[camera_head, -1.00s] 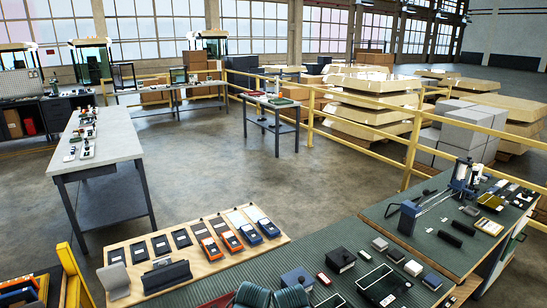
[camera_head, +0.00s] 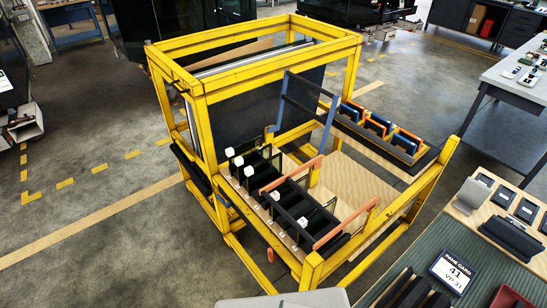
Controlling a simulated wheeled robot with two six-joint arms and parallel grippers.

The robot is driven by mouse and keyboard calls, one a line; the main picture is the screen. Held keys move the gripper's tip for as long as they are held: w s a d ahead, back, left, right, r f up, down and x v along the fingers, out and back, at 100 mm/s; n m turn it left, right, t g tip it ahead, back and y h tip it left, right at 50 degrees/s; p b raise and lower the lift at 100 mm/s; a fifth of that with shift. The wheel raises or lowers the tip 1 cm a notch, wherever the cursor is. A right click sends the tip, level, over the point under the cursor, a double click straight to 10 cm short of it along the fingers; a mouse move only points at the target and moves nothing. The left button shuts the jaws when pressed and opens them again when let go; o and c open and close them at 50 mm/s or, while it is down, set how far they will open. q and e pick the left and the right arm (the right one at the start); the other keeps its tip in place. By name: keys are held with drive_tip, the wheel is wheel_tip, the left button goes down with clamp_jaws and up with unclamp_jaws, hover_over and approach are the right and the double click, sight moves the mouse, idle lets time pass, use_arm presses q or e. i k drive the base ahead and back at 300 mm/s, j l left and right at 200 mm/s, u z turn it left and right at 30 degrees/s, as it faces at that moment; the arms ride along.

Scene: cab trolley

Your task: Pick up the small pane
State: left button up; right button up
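A yellow trolley frame (camera_head: 200,88) stands in the middle of the view. A large dark panel (camera_head: 240,112) stands upright inside it. In front of that, a black slotted rack (camera_head: 285,205) holds several thin upright pieces with white tabs (camera_head: 230,152). I cannot tell which of these, if any, is the small pane. Neither of my grippers is in view.
A tray (camera_head: 397,153) with blue and orange items sits at the trolley's right. A grey table (camera_head: 510,72) stands at upper right. Floor left of the trolley is open.

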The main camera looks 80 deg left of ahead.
sight(261, 174)
drive_tip(key=k+u, duration=0.2)
drive_tip(key=u, duration=2.85)
